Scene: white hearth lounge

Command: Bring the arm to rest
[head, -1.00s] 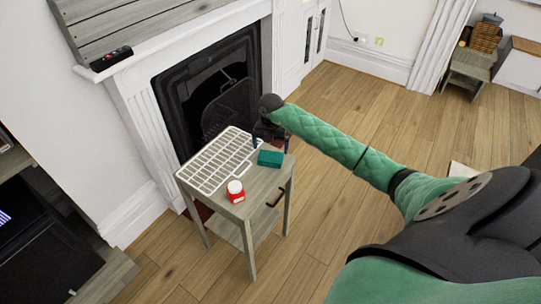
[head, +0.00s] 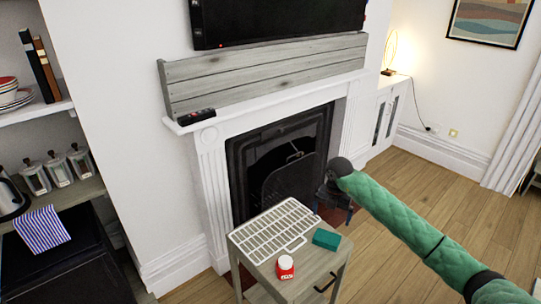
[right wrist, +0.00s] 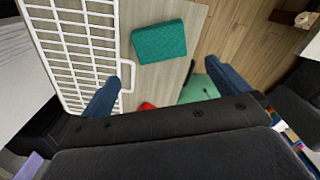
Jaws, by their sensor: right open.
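My right arm, in a green quilted sleeve, reaches in from the right in the head view. Its gripper (head: 338,203) hangs just beyond the right side of a small grey wooden table (head: 312,286). In the right wrist view the two blue fingers of this gripper (right wrist: 170,88) are spread wide with nothing held between them. A teal block (right wrist: 159,42) lies on the tabletop beyond the fingers; it also shows in the head view (head: 326,239). My left gripper is not in view.
A white wire rack (head: 275,230) and a red jar with a white lid (head: 285,268) are on the table. The fireplace (head: 290,165) stands close behind. A remote (head: 196,117) lies on the mantel. Wooden floor is open at the right.

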